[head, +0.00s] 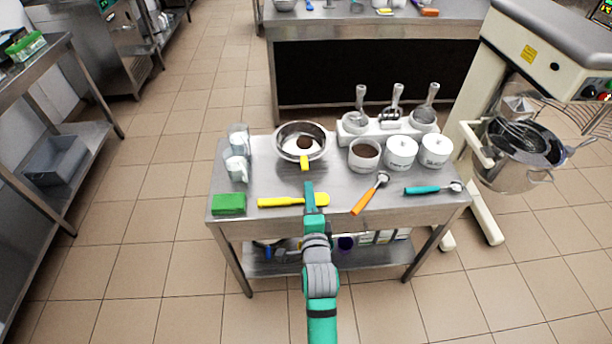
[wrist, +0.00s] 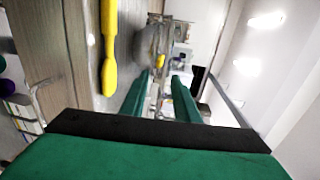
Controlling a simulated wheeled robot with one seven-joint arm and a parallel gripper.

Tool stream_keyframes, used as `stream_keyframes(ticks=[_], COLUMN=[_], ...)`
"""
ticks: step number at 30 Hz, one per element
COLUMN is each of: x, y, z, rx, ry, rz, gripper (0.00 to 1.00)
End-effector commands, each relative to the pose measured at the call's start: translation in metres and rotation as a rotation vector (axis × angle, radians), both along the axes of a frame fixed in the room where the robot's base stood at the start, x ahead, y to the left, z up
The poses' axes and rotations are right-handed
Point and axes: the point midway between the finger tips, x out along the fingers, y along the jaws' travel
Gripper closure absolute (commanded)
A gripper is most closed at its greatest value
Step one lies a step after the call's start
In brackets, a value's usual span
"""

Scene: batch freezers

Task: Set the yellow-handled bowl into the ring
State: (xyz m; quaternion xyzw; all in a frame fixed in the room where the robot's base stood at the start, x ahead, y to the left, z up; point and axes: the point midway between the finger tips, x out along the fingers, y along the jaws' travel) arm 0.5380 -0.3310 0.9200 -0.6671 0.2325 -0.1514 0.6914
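The yellow-handled bowl (head: 287,146) is a shiny steel bowl on the table, left of centre at the back. White and dark brown contents show inside, and its yellow handle (head: 305,163) points to the front. It also shows in the wrist view (wrist: 147,42), beyond the fingertips. My gripper (head: 309,186) is a little in front of the handle, apart from it. In the wrist view its green fingers (wrist: 160,88) are spread with nothing between them. At the right, a mixer holds a steel bowl or ring (head: 520,172) under a whisk; I cannot tell the ring clearly.
A yellow spatula (head: 285,202) lies beside my gripper on the steel table (head: 337,190). A green block (head: 229,204), glass jugs (head: 238,168), white pots (head: 401,153), an orange-handled scoop (head: 368,197) and a teal-handled one (head: 428,190) stand or lie around. Tiled floor is clear left of the table.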

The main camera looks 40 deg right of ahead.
Motion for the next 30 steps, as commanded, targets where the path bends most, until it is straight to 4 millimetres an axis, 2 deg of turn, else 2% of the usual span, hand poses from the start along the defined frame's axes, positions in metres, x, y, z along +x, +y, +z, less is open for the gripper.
stream_keyframes(ticks=[30], x=[0.088], y=[-0.054], z=[-0.012], rx=[-0.001], ry=[0.001], rz=[0.000], gripper=[0.72])
